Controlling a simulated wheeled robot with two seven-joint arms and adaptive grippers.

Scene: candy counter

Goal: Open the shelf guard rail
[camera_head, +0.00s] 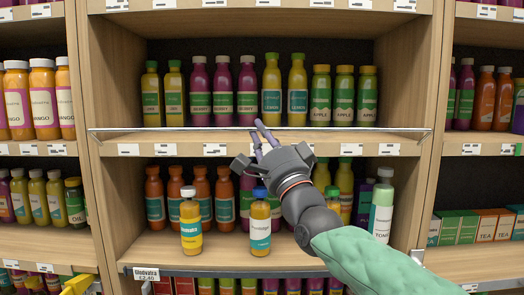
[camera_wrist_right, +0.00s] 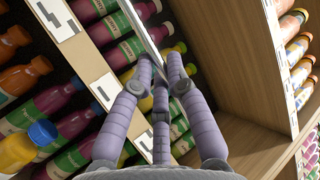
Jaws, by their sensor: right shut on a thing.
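The guard rail (camera_head: 180,129) is a thin metal bar along the front edge of the middle bay's upper shelf, spanning nearly its full width. It stands low in front of the bottles. My right gripper (camera_head: 262,135) reaches up from the lower right, its purple fingers at the rail near its middle. In the right wrist view, the fingers (camera_wrist_right: 160,75) of my right gripper close around the rail (camera_wrist_right: 147,30), which runs diagonally up from between them. My left gripper is not in view.
Juice bottles (camera_head: 220,95) line the upper shelf behind the rail. On the shelf below, a blue-capped bottle (camera_head: 260,222), a white-capped yellow bottle (camera_head: 190,224) and a tonic bottle (camera_head: 382,212) stand forward, near my arm. Wooden uprights (camera_head: 97,180) flank the bay.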

